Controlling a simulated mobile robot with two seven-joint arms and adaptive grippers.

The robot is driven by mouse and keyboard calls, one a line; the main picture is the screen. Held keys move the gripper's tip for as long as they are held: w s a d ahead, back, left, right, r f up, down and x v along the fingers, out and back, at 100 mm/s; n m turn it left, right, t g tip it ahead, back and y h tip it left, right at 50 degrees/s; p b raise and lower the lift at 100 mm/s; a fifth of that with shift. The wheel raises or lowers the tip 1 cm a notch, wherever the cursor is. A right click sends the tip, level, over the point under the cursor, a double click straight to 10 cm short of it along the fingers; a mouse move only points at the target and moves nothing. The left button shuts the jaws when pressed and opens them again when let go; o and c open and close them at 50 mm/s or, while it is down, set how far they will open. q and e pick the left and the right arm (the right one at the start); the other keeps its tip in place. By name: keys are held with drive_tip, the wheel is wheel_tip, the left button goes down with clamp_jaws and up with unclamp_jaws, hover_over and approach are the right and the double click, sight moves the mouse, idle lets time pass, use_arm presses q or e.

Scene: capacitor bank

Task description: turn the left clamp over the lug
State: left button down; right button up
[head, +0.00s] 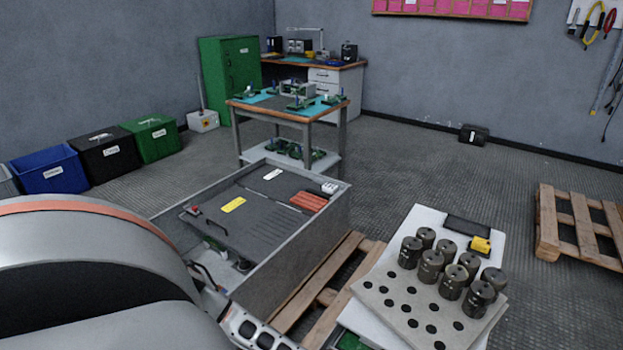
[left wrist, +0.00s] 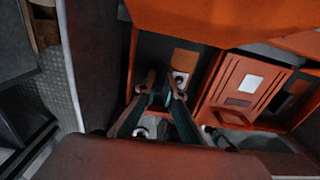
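In the left wrist view my left gripper (left wrist: 164,86) reaches into an orange-lit recess. Its two fingertips are a short gap apart. Something small and dark lies between or behind them, and I cannot tell whether they touch it. A pale ring-shaped part (left wrist: 180,79) shows just beside the right fingertip; I cannot tell if it belongs to the clamp or the lug. The clamp and lug cannot be told apart clearly. In the head view my left arm covers the lower left and hides the gripper. My right gripper is in neither view.
A grey open-topped cabinet (head: 304,232) holds a dark panel. To its right, several dark capacitors (head: 431,266) stand on a holed board (head: 395,318). Wooden pallets (head: 548,222) lie on the floor. In the left wrist view an orange panel (left wrist: 240,92) and dark walls border the fingers closely.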

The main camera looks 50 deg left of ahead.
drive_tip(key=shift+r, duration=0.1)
use_arm(q)
drive_tip(key=shift+w+r+m+p, duration=0.1)
drive_tip(key=shift+r+m+p, duration=0.1)
drive_tip(key=shift+m+p, duration=0.65)
drive_tip(key=m+p, duration=0.2)
drive_tip(key=m, duration=0.1)
drive_tip(key=shift+m, duration=0.35)
drive_tip(key=m+p, duration=0.1)
drive_tip(key=m, duration=0.2)
drive_tip(key=shift+m+p, duration=0.3)
drive_tip(key=m+p, duration=0.1)
drive_tip(key=m, duration=0.1)
drive_tip(key=shift+f+m, duration=0.1)
drive_tip(key=shift+m, duration=0.2)
drive_tip(key=m+p, duration=0.1)
drive_tip(key=m, duration=0.3)
drive_tip(key=shift+f, duration=0.1)
drive_tip(key=shift+s+m, duration=0.2)
drive_tip(key=shift+m, duration=1)
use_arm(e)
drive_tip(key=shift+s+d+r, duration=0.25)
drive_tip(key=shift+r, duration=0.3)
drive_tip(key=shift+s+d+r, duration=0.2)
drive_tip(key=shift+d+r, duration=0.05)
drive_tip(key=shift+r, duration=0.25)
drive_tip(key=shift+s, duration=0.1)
